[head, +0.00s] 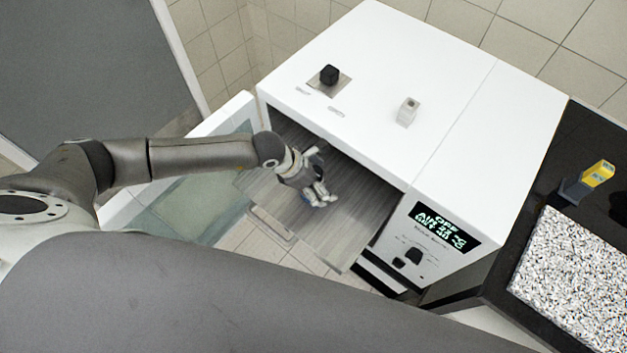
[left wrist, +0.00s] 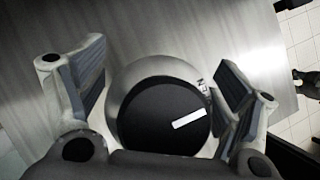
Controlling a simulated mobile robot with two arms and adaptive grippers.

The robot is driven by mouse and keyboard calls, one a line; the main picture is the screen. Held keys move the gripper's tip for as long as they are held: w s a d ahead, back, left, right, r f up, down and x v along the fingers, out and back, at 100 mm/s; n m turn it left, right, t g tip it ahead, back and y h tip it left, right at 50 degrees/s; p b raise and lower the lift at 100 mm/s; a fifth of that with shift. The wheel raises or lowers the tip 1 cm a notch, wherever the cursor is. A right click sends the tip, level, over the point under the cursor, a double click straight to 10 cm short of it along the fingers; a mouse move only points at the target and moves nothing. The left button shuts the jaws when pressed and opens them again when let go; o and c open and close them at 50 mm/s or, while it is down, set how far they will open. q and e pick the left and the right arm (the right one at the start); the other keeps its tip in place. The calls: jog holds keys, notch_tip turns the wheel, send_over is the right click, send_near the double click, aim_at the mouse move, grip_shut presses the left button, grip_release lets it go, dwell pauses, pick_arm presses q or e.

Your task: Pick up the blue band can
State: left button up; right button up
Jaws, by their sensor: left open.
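A round metal can (left wrist: 160,72) with a black top and a white bar mark stands on a grey metal shelf, seen from above in the left wrist view. Part of a printed label, seemingly ending in "EN", shows on its right side; no blue band is visible. My left gripper (left wrist: 163,62) is open, with one finger on each side of the can; I cannot tell whether they touch it. In the head view my left gripper (head: 320,194) is over the pulled-out shelf (head: 335,235) of a white oven, and the can cannot be made out there. My right gripper is not in view.
The white oven body (head: 440,80) stands behind the shelf, with a lit display (head: 440,228) at its front. Its glass door (head: 185,205) is swung open to the left. A black bench (head: 530,210) at right holds a speckled panel (head: 575,280) and a yellow-and-grey device (head: 598,174).

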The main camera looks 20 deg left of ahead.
pick_arm(q)
jog(key=shift+w+d+f, duration=0.1)
jog(key=shift+f, duration=0.15)
jog(key=shift+c, duration=0.2)
jog(key=shift+r, duration=0.1)
jog(key=c, duration=1.4)
